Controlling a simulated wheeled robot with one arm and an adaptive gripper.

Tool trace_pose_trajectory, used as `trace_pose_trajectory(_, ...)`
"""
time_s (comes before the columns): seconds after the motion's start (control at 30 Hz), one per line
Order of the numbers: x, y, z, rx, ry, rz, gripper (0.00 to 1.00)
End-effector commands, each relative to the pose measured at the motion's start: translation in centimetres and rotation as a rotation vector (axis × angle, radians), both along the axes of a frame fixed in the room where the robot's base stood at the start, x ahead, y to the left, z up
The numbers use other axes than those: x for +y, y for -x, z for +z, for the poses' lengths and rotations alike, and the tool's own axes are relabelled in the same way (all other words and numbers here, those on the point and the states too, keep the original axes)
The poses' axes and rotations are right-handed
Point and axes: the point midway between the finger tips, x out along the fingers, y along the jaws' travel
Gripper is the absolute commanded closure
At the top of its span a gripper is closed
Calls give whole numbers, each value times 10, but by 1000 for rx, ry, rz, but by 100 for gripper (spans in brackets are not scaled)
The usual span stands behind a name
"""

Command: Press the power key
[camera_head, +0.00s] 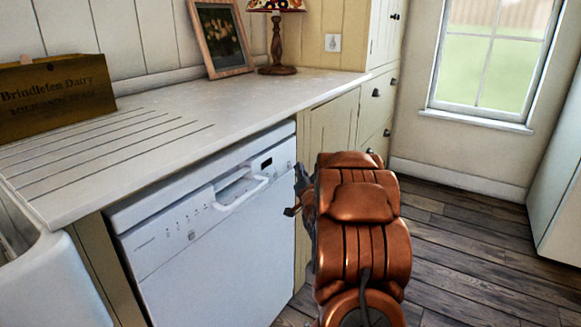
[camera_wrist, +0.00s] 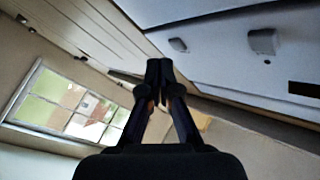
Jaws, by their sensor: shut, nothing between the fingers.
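A white dishwasher (camera_head: 225,265) stands under the counter in the head view. Its top panel has a dark display (camera_head: 266,163) at the right, a recessed handle (camera_head: 240,191) in the middle and a row of small marks or keys at the left. A small square key (camera_head: 192,235) sits below that row. I cannot read which is the power key. My gripper (camera_wrist: 159,68) is shut and empty, its dark fingers together in the wrist view. In the head view it is partly hidden by my copper arm, near the dishwasher's right edge.
The white counter (camera_head: 180,120) overhangs the dishwasher and holds a wooden crate (camera_head: 55,98), a picture frame (camera_head: 220,36) and a lamp (camera_head: 276,40). Cream drawers (camera_head: 378,105) stand beyond. The wooden floor (camera_head: 465,235) at the right is clear.

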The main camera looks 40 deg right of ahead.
Motion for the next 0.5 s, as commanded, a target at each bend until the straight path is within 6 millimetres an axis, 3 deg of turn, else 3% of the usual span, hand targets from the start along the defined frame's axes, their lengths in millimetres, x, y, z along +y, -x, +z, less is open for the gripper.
trace_pose_trajectory(0.5,-13,41,0,1,-2,-3,100)
